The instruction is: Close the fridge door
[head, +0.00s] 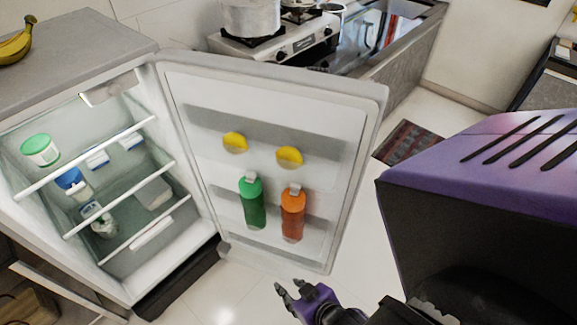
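The fridge door (275,90) stands wide open, swung out to the right of the fridge (75,45). Its inner side faces me and carries two yellow-topped items, a green bottle (252,205) and an orange bottle (293,215). The fridge inside is lit, with wire shelves (90,160) holding several containers. My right gripper (289,286) is low in the picture, just below the door's lower edge in the view. Its dark fingertips look apart with nothing between them. I cannot tell whether it touches the door. My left gripper is out of view.
A stove (290,42) with a pot (252,17) stands behind the door. Bananas (17,45) lie on the fridge top. Tiled floor (360,240) is open right of the door, with a striped mat (408,144) farther back.

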